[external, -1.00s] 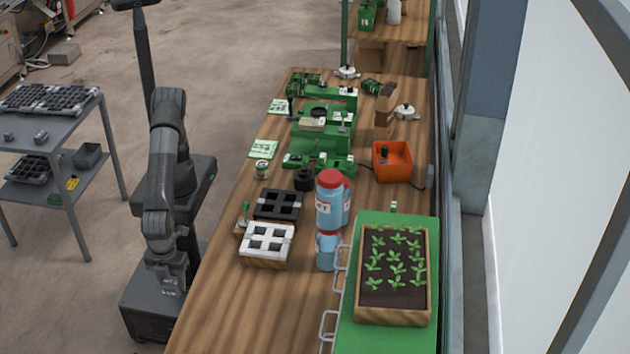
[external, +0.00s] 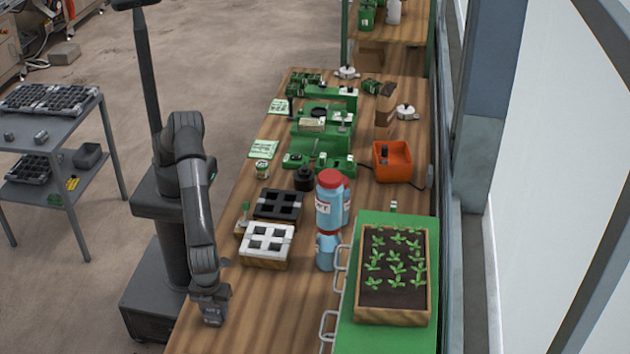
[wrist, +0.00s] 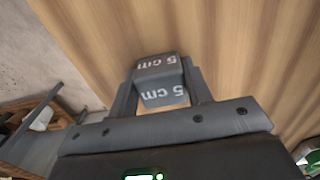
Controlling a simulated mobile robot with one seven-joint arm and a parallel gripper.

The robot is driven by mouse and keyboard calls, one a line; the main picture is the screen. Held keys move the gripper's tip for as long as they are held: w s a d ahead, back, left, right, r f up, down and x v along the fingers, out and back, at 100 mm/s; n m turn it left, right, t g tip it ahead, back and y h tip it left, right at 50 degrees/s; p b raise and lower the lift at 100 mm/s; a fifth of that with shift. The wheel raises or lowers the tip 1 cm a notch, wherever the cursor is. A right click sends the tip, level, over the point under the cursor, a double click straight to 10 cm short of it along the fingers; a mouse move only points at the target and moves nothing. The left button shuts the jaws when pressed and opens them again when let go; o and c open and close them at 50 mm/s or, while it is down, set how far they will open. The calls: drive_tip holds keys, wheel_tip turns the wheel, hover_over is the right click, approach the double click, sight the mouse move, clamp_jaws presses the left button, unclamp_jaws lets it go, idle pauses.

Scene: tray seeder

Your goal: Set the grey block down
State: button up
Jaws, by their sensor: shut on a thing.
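The grey block (wrist: 162,80), marked "5 cm" on two faces, sits between the two fingers of my gripper (wrist: 160,85) in the wrist view. My gripper is shut on it. In the external view my gripper (external: 212,318) is over the near left edge of the wooden table (external: 265,320). The block cannot be made out clearly there. The wrist view shows bare table wood beyond the block. I cannot tell whether the block touches the table.
The near left part of the table is clear. Farther along stand a white four-hole tray (external: 250,255), a black tray (external: 268,212) and blue bottles with a red cap (external: 331,200). A planter of seedlings (external: 365,318) stands on a green surface (external: 385,340) to the right.

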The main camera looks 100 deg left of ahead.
sight(214, 309)
drive_tip(key=o, duration=1)
drive_tip(key=shift+f, duration=0.1)
drive_tip(key=shift+o, duration=0.2)
wheel_tip(214, 309, up, 12)
drive_tip(key=shift+r, duration=0.2)
